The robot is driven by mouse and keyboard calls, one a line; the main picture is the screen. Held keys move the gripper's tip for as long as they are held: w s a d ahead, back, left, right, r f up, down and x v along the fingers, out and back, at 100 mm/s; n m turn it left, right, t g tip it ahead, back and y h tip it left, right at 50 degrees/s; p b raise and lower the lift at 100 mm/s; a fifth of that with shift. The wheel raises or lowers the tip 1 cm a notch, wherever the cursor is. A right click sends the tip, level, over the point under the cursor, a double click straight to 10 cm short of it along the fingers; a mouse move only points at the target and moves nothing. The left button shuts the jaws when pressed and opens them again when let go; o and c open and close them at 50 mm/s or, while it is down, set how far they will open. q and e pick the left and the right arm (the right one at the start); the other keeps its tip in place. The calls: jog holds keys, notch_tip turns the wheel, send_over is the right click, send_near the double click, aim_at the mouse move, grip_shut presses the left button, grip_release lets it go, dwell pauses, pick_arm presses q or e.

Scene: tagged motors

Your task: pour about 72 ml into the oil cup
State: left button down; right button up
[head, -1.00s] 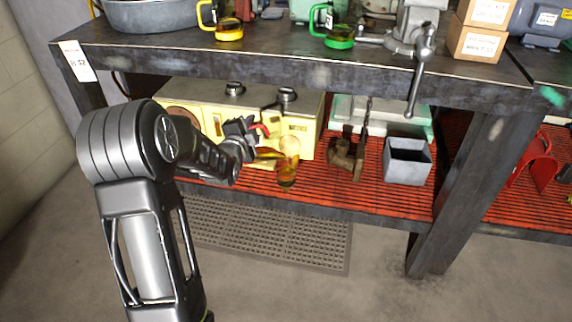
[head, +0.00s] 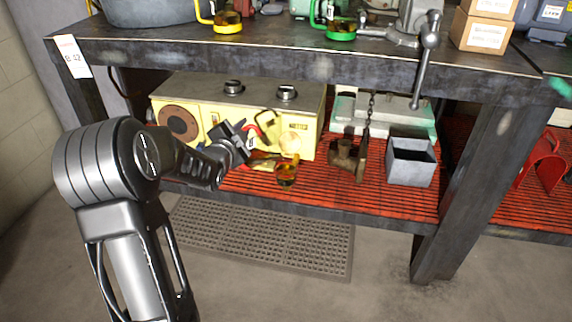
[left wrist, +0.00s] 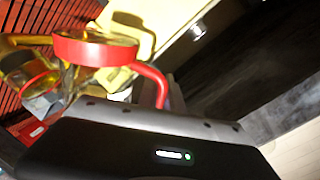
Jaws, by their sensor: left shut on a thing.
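My left gripper (head: 245,140) is shut on a clear jug with a red handle and rim, (left wrist: 95,50) seen close up in the left wrist view. In the head view the jug (head: 268,124) is small and partly hidden by the gripper, in front of the yellow machine. It appears tilted, with amber oil in it. The oil cup (head: 287,174), clear with amber liquid inside, stands on the red slatted lower shelf, just right of and below the jug. I cannot make out a stream or the cup's level. My right gripper is not in view.
The yellow machine (head: 190,118) stands behind the jug. A rusty metal part (head: 345,160) and an open grey bin (head: 412,165) are to the right. The bench top (head: 300,65) overhangs the shelf (head: 340,197). Yellow and green-trimmed jugs stand on top.

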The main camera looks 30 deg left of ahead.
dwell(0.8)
pick_arm(q)
jog(key=shift+a+f+b, duration=0.15)
jog(key=shift+f+b, duration=0.2)
jog(key=shift+b, duration=0.2)
jog(key=shift+s+a+f+n+t+b, duration=0.2)
jog(key=shift+a+n+t+b, duration=0.15)
jog(key=shift+n+b, duration=0.55)
jog(key=shift+a+f+n+h+b, duration=0.15)
jog(key=shift+f+n+h+b, duration=0.15)
jog(key=shift+f+n+b, duration=0.15)
jog(key=shift+r, duration=0.1)
jog(key=shift+s, duration=0.1)
jog(key=shift+a, duration=0.1)
